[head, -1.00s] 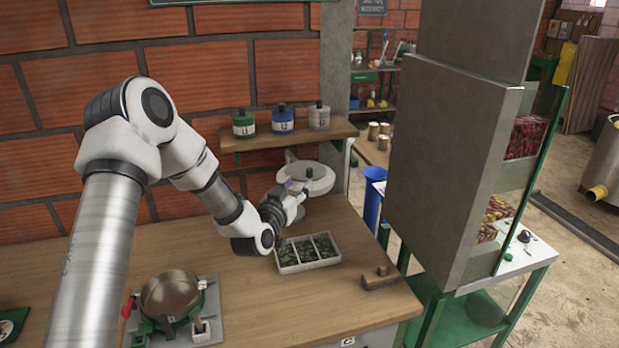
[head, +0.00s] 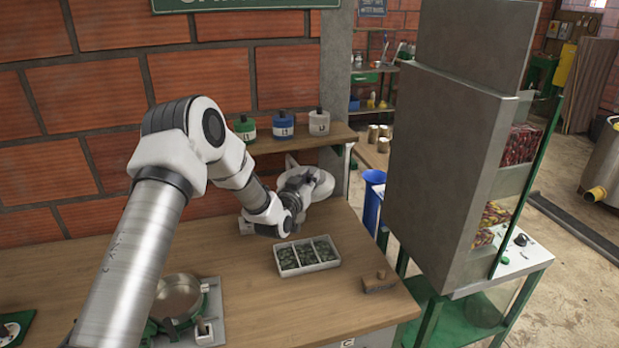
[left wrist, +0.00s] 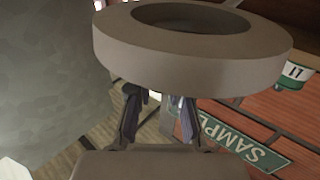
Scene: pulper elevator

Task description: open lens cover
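A round white disc-shaped head (head: 323,184), which looks like a magnifier lamp, stands at the back of the workbench by the wall post. My left gripper (head: 303,182) is at its left side and overlaps it in the head view. In the left wrist view a thick grey-brown ring (left wrist: 190,62) with a dark middle fills the top, just beyond the fingers. My left gripper (left wrist: 158,108) shows there with its two fingers apart and nothing clearly held between them. I cannot tell whether a finger touches the ring. No separate lens cover can be made out. My right gripper is out of view.
A white three-part tray (head: 307,257) of dark pieces sits in front of the gripper. A wooden block (head: 380,281) lies at the bench's right edge. A shelf (head: 295,140) with several jars is above. A tall grey cabinet (head: 440,170) stands right.

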